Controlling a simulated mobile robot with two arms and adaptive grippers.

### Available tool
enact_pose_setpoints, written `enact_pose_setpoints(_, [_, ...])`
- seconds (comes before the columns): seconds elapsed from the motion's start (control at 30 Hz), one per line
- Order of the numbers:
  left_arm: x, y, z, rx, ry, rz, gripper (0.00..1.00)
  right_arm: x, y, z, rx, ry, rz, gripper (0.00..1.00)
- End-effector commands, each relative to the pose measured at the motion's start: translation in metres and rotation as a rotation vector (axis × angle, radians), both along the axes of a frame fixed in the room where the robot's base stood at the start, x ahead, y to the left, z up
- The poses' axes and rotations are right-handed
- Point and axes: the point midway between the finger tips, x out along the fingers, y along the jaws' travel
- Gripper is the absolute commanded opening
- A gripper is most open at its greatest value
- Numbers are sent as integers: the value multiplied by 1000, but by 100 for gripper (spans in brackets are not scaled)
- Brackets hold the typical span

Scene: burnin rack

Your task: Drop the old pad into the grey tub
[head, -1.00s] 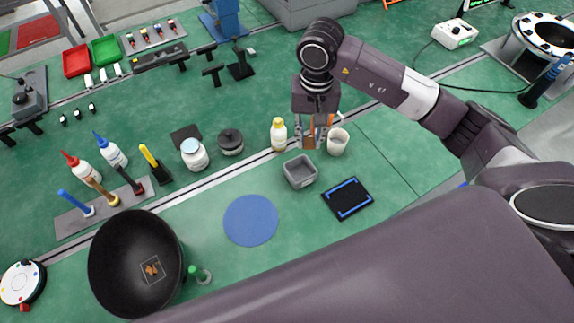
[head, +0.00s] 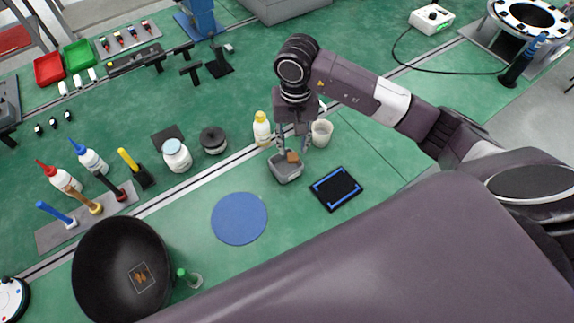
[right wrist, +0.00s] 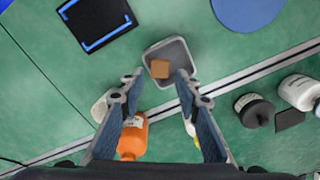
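The old pad, a small orange-brown block (head: 292,156), shows within the outline of the grey tub (head: 287,176). In the right wrist view the pad (right wrist: 160,68) is inside the outline of the tub (right wrist: 179,44), near its gripper-side wall; I cannot tell whether it rests on the floor. My right gripper (head: 287,146) is above the tub, pointing down. In the right wrist view its fingers (right wrist: 160,80) are spread wide, with clear gaps either side of the pad. My left gripper is out of view.
A yellow-capped bottle (head: 262,129) and a pale cup (head: 321,133) stand close behind the tub. An orange bottle (right wrist: 132,136) shows between the fingers. A black tray with blue bars (head: 336,188) and a blue disc (head: 239,218) lie nearby.

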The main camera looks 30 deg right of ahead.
Motion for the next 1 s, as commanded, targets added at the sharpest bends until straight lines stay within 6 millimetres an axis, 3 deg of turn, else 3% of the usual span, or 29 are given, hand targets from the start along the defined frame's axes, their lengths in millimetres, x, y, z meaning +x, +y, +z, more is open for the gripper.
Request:
enact_pose_setpoints(0.33, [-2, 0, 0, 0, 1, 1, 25, 0, 0, 1, 0, -1, 0, 41])
enact_pose_setpoints(0.47, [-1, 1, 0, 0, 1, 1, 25, 1, 0, 10, -1, -2, 0, 41])
enact_pose_setpoints(0.8, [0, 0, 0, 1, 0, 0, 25, 2, -1, 79, 0, -6, 1, 41])
enact_pose_setpoints(1.0, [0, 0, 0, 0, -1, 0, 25, 1, -2, 109, -1, -3, -1, 41])
